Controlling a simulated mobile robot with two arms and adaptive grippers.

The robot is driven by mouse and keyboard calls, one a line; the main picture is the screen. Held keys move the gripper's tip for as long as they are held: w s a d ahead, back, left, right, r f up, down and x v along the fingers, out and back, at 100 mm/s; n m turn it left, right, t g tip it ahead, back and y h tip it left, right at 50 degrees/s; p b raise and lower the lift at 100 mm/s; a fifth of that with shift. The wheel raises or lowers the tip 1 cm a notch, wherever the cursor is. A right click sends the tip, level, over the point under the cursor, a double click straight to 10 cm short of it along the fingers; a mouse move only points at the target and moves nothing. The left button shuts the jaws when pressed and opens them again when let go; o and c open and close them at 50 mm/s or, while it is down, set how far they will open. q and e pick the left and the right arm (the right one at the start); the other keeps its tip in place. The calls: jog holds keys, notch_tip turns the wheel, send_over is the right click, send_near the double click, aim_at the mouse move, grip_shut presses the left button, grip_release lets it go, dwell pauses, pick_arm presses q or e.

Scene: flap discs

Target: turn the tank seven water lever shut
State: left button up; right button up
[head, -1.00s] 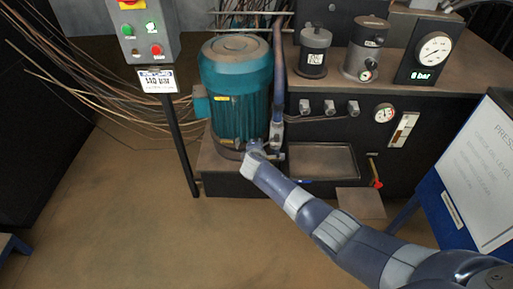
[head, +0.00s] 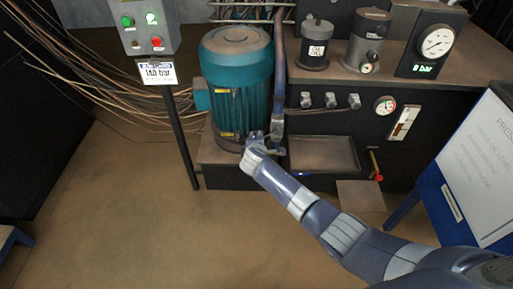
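No lever with a readable "tank seven" label shows. A small lever (head: 376,168) with a brass-coloured stem and a red end is on the dark front of the machine, right of the shallow tray (head: 325,167). A small blue piece shows at the tray's lower edge, partly behind my arm; I cannot tell what it is. My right gripper (head: 262,141) is at the foot of the green motor (head: 236,85), beside the upright pipe (head: 279,90), well left of the red-ended lever. Its fingers are too small to read. My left gripper is out of view.
A control panel (head: 146,27) on a post stands left, with loose cables behind it. Gauges (head: 437,41) and two canisters (head: 315,44) are on the bench. A blue-framed sign (head: 478,160) stands right.

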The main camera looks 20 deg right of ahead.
jog(key=v, duration=0.9)
jog(key=shift+s, duration=0.2)
jog(key=shift+r, duration=0.1)
